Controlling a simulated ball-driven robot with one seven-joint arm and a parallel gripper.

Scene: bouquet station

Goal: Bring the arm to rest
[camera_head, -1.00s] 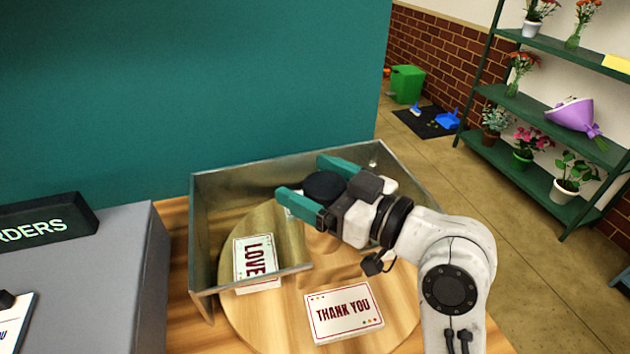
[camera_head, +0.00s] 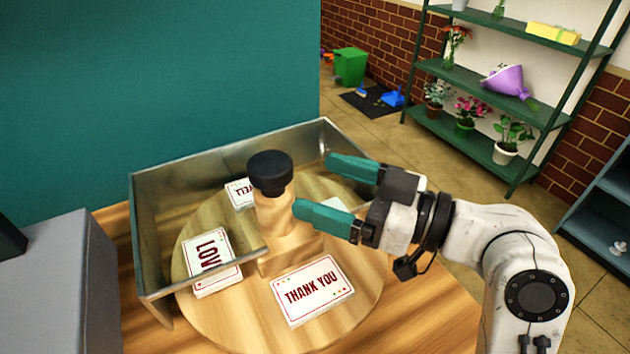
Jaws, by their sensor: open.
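My gripper (camera_head: 326,189) has two teal fingers spread wide apart with nothing between them. It hangs above the right side of a round wooden turntable (camera_head: 365,310), to the right of a wooden post with a black knob (camera_head: 270,172). A clear gap separates the near fingertip from the knob. My white arm reaches in from the lower right, bent at the elbow.
A metal guard (camera_head: 160,210) stands around the back and left of the turntable. Cards reading THANK YOU (camera_head: 312,290) and LOVE (camera_head: 210,262) lie on it. A grey box (camera_head: 60,290) is at left. A green shelf (camera_head: 480,150) with plants stands at right, beyond open floor.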

